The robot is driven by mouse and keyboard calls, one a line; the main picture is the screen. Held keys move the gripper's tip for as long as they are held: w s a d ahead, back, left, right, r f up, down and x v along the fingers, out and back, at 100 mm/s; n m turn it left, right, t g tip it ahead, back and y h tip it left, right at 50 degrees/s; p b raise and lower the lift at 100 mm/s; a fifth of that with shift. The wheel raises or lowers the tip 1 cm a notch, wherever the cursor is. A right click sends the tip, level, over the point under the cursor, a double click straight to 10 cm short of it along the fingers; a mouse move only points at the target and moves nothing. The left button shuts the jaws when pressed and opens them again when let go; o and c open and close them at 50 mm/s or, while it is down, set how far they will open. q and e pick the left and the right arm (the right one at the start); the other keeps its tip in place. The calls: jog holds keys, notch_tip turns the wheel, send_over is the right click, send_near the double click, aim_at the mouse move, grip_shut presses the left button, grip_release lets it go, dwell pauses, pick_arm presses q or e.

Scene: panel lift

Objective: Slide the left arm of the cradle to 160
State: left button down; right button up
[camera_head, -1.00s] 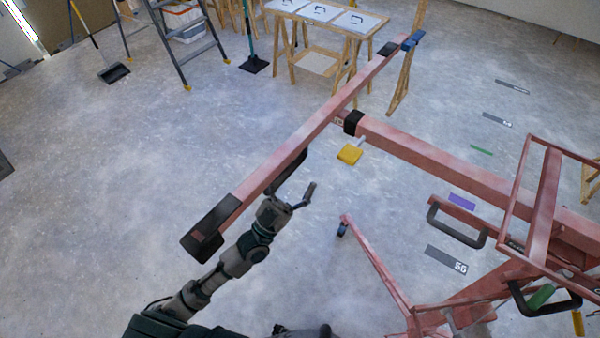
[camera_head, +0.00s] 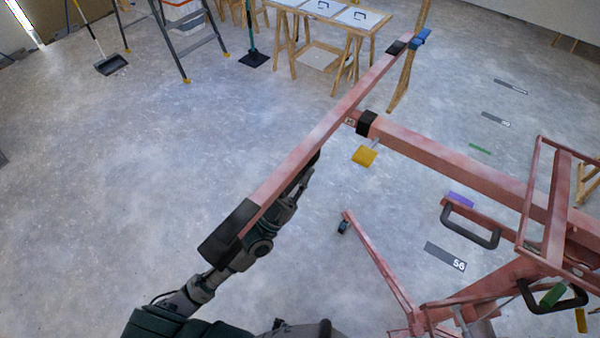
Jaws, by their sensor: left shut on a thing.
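The red cradle (camera_head: 440,152) of the panel lift stands at the right. Its left arm (camera_head: 322,132) is a long red bar with a black end (camera_head: 230,232) near me and a black pad with a blue clip at the far end. It meets the cross beam by a black collar (camera_head: 366,123); a yellow tab hangs below. My left gripper (camera_head: 299,182) is under the near half of the bar, shut on a dark handle there, partly hidden by the bar. Any scale figure on the arm is too small to read. My right gripper is not in view.
The lift's base leg (camera_head: 380,265) and black handles (camera_head: 470,228) stand at the right. A sawhorse table (camera_head: 335,28) with panels, a stepladder (camera_head: 185,40) and a broom are at the back. Floor marks, one reading 56 (camera_head: 446,256), lie right.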

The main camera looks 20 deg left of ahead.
pick_arm(q)
jog(key=w+a+b, duration=0.3)
jog(key=a, duration=0.6)
jog(key=w+a+b, duration=0.3)
jog(key=w+a, duration=0.1)
jog(key=a, duration=0.5)
jog(key=shift+a+f, duration=0.2)
jog(key=shift+f, duration=0.05)
jog(key=c, duration=1.1)
grip_release()
jog(key=shift+a, duration=0.15)
jog(key=v, duration=1.2)
jog(key=shift+a, duration=0.25)
jog(key=shift+w, duration=0.1)
